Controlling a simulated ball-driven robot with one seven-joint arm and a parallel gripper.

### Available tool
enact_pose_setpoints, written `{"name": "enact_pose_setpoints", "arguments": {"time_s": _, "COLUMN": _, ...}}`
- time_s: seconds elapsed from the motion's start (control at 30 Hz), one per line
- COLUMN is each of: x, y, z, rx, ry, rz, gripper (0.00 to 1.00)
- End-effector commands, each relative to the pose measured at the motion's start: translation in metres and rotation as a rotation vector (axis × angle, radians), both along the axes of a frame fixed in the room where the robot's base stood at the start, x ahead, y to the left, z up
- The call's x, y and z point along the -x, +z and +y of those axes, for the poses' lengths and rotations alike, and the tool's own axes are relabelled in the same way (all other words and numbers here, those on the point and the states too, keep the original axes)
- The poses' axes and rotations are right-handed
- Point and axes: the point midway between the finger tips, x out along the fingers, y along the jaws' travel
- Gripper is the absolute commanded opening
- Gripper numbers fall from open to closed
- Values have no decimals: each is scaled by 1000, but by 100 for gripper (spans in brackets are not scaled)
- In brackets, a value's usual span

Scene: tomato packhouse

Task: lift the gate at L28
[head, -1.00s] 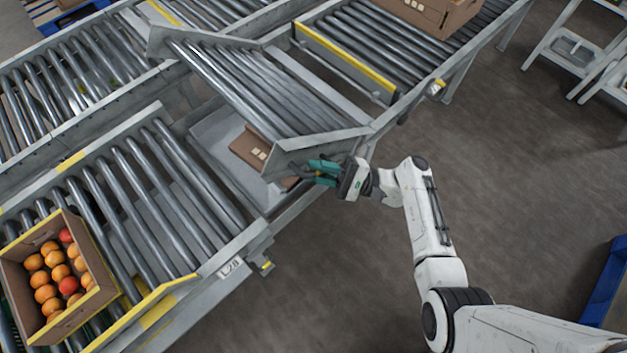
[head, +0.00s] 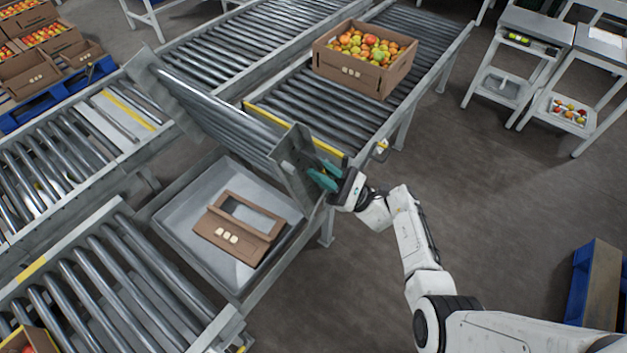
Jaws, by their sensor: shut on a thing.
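The gate (head: 225,122) is a hinged section of steel rollers in a grey frame. It stands tilted steeply up, its near end plate (head: 303,174) beside my gripper (head: 322,179). My gripper's green fingers are shut at the gate's near edge; the exact grip point is partly hidden by the end plate. Below the raised gate a grey tray (head: 178,222) is exposed, with a cardboard piece (head: 240,227) with a cut-out window lying in it. The L28 label is not in view.
A box of tomatoes (head: 364,59) sits on the rollers beyond the gate. Roller conveyor (head: 95,285) lies on the near side, with part of another box (head: 28,341). Steel stands (head: 515,60) and a blue pallet (head: 597,285) are at right. The floor between is clear.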

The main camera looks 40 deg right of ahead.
Motion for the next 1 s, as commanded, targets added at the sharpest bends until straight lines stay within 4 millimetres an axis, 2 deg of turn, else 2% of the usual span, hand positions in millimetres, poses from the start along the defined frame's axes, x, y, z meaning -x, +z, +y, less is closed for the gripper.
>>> {"name": "enact_pose_setpoints", "arguments": {"time_s": 0.47, "x": -1, "y": -2, "z": -4, "rx": -15, "ry": 1, "rz": 14, "gripper": 0}}
{"name": "enact_pose_setpoints", "arguments": {"time_s": 0.5, "x": -1, "y": -2, "z": -4, "rx": -15, "ry": 1, "rz": 14, "gripper": 21}}
{"name": "enact_pose_setpoints", "arguments": {"time_s": 0.7, "x": -1, "y": -1, "z": -4, "rx": -14, "ry": 0, "rz": 12, "gripper": 39}}
{"name": "enact_pose_setpoints", "arguments": {"time_s": 1.0, "x": 0, "y": -1, "z": -4, "rx": -13, "ry": 2, "rz": 10, "gripper": 39}}
